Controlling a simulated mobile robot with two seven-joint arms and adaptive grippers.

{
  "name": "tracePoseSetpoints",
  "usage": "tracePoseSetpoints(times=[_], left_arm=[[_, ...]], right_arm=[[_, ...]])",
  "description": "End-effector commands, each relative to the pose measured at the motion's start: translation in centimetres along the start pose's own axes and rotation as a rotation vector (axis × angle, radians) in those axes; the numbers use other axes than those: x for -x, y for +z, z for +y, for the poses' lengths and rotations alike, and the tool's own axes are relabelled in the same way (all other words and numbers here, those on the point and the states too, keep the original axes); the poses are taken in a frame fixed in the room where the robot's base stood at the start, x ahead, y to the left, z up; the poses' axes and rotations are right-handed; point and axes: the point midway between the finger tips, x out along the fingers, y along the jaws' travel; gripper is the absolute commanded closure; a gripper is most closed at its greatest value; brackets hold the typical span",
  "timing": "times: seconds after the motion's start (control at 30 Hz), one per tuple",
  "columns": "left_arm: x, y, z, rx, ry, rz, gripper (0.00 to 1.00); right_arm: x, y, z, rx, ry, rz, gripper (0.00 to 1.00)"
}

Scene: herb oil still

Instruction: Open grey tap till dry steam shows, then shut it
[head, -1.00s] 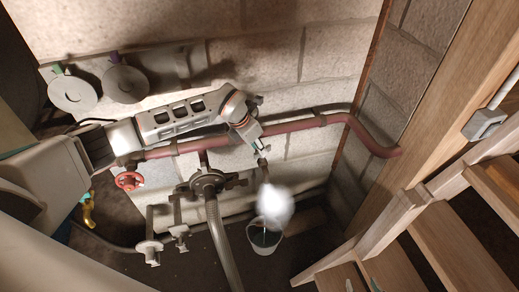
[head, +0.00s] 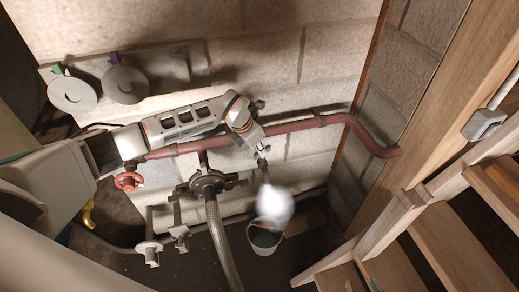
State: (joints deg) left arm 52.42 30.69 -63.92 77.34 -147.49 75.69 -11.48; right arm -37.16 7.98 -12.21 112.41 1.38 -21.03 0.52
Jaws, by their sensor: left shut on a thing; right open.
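My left gripper (head: 259,149) reaches in from the left along the red pipe and is shut at the small grey tap fitting (head: 264,170) below that pipe. The fingers hide most of the tap's handle, so its exact angle cannot be told. A dense white puff of steam (head: 274,204) hangs just under the tap's outlet. It covers the top rear of a grey bucket (head: 264,240) on the floor below. My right gripper is not in view.
The red pipe (head: 290,127) runs along the block wall. A red handwheel (head: 128,181), a dark valve body (head: 208,184) and a braided hose (head: 221,243) are close by. Two grey discs (head: 73,93) (head: 124,85) hang at upper left. Wooden stairs (head: 440,240) fill the right.

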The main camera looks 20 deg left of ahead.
Motion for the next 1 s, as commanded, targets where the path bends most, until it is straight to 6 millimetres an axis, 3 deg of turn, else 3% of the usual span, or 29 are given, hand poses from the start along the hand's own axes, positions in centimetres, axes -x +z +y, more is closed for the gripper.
tracePoseSetpoints(times=[0.53, 1.0], left_arm=[[0.2, 0.3, -0.6, 0.348, 0.146, 0.0, 1.0], [-0.1, 0.5, -1.0, 0.755, 0.317, -0.001, 1.0]], right_arm=[[1.9, -3.8, 0.7, 0.004, 0.005, 0.017, 0.59], [2.1, -4.2, 0.8, 0.004, 0.006, 0.018, 0.59]])
